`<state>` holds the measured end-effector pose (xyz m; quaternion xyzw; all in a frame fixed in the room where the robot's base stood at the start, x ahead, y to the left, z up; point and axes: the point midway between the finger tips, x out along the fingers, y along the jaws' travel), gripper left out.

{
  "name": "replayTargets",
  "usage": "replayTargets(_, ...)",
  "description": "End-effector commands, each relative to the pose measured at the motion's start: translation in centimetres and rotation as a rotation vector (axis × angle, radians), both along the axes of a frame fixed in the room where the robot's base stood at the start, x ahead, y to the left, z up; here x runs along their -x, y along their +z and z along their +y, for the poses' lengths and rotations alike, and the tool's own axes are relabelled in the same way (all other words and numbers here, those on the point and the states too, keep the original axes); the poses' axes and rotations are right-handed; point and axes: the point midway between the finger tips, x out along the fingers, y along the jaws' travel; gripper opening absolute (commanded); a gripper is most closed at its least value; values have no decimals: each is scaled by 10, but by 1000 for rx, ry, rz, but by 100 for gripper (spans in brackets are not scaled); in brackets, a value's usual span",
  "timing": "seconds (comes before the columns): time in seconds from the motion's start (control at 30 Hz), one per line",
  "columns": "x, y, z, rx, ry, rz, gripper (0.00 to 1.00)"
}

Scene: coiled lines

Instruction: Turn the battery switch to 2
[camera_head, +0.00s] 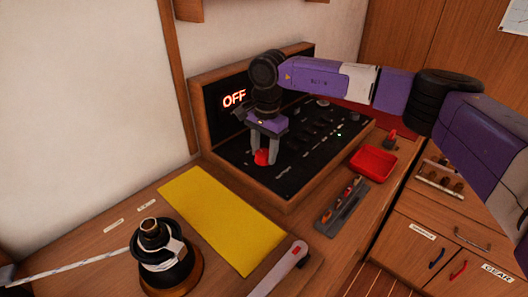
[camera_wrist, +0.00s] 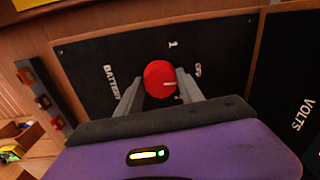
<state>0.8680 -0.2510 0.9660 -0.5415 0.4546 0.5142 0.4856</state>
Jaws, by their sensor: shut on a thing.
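The battery switch is a round red knob (camera_head: 262,158) on the black panel (camera_head: 232,156). In the wrist view the red knob (camera_wrist: 159,79) has a short white mark on its right side, pointing roughly right, toward the OFF label side. The label "BATTERY" is left of it, "1" is above, and "OFF" is at upper right; I see no "2". My gripper (camera_head: 261,157) reaches down over the panel, shut on the knob, one finger on each side. The lit display (camera_head: 234,98) reads OFF.
More controls and a green light stand on the panel to the right of my arm. A red tray (camera_head: 373,163) and a grey strip with small coloured parts (camera_head: 340,207) lie to the right. A yellow sheet (camera_head: 222,220) and a winch (camera_head: 162,257) are in front.

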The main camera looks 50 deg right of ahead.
Motion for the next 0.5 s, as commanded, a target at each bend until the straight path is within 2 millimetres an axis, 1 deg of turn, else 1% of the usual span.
replayTargets(0.5, 0, 0, 0, 2, -459, -2, 4)
